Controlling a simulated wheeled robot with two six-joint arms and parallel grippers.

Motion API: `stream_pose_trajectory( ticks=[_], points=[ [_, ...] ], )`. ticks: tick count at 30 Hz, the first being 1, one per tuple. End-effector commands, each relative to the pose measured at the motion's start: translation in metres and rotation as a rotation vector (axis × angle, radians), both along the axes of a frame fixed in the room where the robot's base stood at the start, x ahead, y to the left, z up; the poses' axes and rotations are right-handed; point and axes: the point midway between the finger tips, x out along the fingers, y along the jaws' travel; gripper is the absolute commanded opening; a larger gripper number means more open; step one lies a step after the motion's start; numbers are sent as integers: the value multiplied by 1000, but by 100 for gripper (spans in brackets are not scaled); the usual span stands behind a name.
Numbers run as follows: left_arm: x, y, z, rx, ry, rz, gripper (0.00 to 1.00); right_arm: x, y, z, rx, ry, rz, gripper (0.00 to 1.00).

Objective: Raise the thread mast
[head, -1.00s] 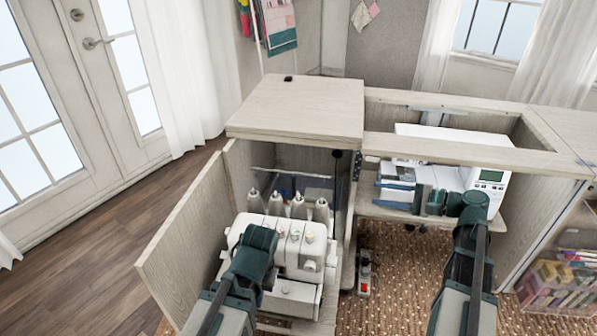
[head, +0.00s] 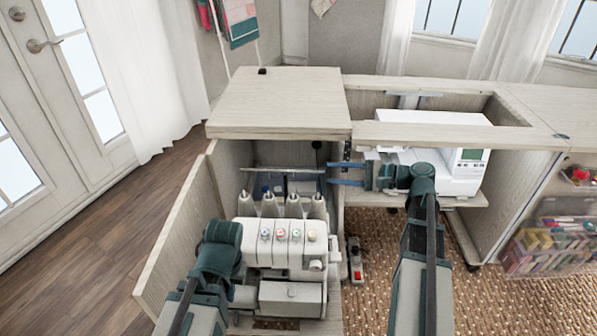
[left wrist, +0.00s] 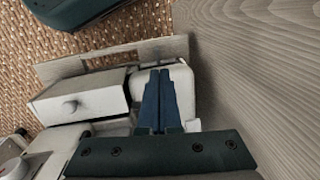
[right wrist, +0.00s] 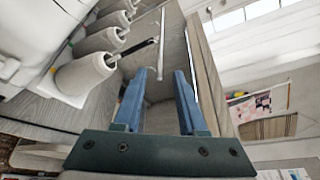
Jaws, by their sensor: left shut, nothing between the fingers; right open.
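The white serger (head: 279,241) stands in the open left cabinet bay, with several grey thread cones (head: 293,205) on its back. The thread mast (head: 284,170) shows as a thin pale crossbar behind and above the cones. My right gripper (head: 338,174) is open, its blue fingers pointing left at the crossbar's right end. In the right wrist view the pale bar (right wrist: 163,40) lies ahead of the open fingers (right wrist: 158,85), with nothing held. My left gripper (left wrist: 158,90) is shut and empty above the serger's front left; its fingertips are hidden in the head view.
The cabinet's open door (head: 178,241) stands left of the serger, and the cabinet top (head: 280,103) overhangs the bay. A white sewing machine (head: 455,160) sits on the shelf to the right. A red-switched power strip (head: 355,260) lies right of the serger.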

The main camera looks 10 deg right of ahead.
Motion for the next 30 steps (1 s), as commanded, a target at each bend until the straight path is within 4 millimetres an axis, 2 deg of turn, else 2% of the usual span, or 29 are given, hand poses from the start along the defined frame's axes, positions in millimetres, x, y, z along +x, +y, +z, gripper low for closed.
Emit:
stream_pose_trajectory(
  ticks=[6,15,21,30],
  points=[
    [0,0,-13,-1,0,-2,0,26,38,-13,0,0,5,41],
    [0,-1,-22,-4,0,-4,0,54,77,-22,0,1,3,41],
    [0,-1,-24,-4,0,-5,0,62,89,-24,0,0,1,41],
    [0,-1,-24,-4,0,-5,0,64,91,-24,0,0,0,41]
  ],
)
